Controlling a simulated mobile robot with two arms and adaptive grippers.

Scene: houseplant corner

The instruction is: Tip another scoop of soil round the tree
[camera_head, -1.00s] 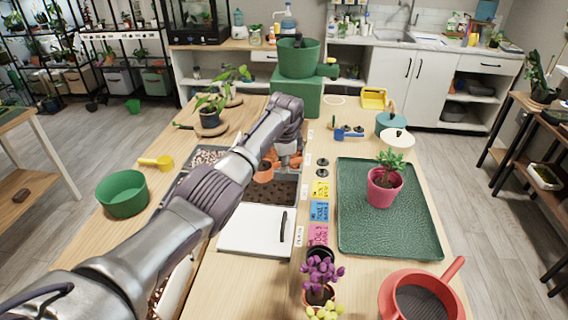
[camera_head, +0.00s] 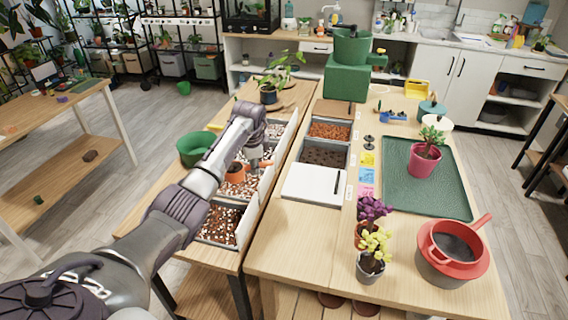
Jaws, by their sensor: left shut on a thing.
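A small tree with green leaves (camera_head: 432,136) stands in a pink pot (camera_head: 424,162) on the green tray (camera_head: 396,190) at the right. My left gripper (camera_head: 262,160) is shut on an orange scoop (camera_head: 236,174), far to the left of the tree. The scoop is above the row of bins on the left bench, with something brown showing at its top. Its handle is mostly hidden by the gripper. A bin of dark soil (camera_head: 324,154) sits on the main table, between the scoop and the tray. My right gripper is not in view.
A white lid (camera_head: 314,184) covers the bin nearest me. A red pan (camera_head: 455,246), a yellow plant (camera_head: 375,244) and a purple plant (camera_head: 372,209) stand at the front. A green bowl (camera_head: 195,148) is on the left bench. The table's front left is bare.

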